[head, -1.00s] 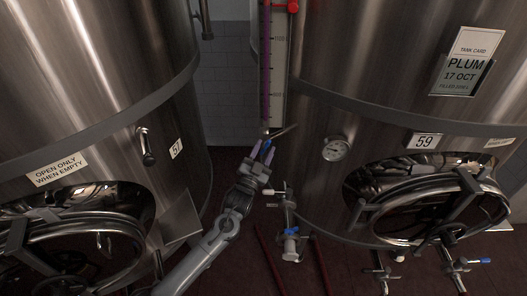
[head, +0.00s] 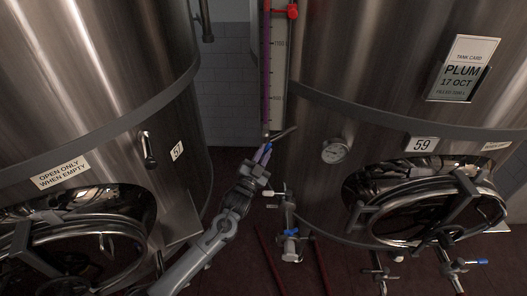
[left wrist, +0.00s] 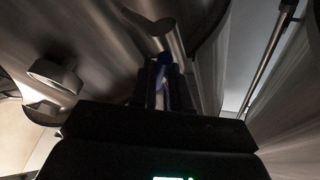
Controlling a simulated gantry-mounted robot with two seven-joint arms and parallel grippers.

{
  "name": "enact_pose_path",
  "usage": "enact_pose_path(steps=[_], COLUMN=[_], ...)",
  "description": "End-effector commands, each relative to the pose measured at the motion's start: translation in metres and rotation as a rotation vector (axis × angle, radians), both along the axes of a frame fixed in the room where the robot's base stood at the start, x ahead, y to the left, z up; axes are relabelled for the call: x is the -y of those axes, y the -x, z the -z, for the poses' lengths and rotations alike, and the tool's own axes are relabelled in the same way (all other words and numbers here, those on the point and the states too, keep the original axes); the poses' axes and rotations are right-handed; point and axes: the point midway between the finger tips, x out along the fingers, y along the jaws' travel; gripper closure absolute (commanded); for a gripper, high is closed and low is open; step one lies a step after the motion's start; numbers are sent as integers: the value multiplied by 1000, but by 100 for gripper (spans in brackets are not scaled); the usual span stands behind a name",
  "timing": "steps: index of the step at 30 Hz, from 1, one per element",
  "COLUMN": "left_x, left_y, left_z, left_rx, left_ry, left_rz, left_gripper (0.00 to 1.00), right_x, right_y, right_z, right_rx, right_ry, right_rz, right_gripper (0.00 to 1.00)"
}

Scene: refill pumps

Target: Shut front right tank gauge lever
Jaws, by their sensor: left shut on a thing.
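The front right tank (head: 400,115) is the steel one with the number 59. Its tall gauge (head: 278,70), holding purple liquid, stands along the tank's left side. At the gauge's foot a thin metal bar (head: 284,132) slants up to the right. My left gripper (head: 265,152) is just below the gauge's foot, its fingers close together. In the left wrist view a small blue piece (left wrist: 162,70) lies between the dark fingers; it looks like the gauge lever's handle. The fingers hide most of it. My right gripper is not in view.
A valve with a blue handle (head: 290,232) stands below my left gripper. A round dial (head: 335,151) is on tank 59. Tank 57 (head: 90,90) is at left, with a door ring (head: 75,240). The gap between the tanks is narrow.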

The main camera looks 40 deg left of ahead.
Motion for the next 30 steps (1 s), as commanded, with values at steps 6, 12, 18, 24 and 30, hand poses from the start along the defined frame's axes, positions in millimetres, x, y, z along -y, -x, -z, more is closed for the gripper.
enact_pose_path(steps=[6, 12, 18, 24, 30], left_x=[-1, -2, -2, -2, -2], left_y=[1, 1, 1, 1, 1], left_z=[-9, -10, -12, -12, -11], left_rx=[-100, -215, -330, -439, -530], left_ry=[-128, -277, -427, -570, -689], left_rz=[2, 0, 0, 1, 0], left_gripper=[100, 100, 100, 100, 100], right_x=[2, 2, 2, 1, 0], right_y=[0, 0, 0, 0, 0], right_z=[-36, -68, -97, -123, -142], right_rx=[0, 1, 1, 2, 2], right_ry=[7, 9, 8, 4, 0], right_rz=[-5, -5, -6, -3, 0], right_gripper=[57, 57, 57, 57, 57])
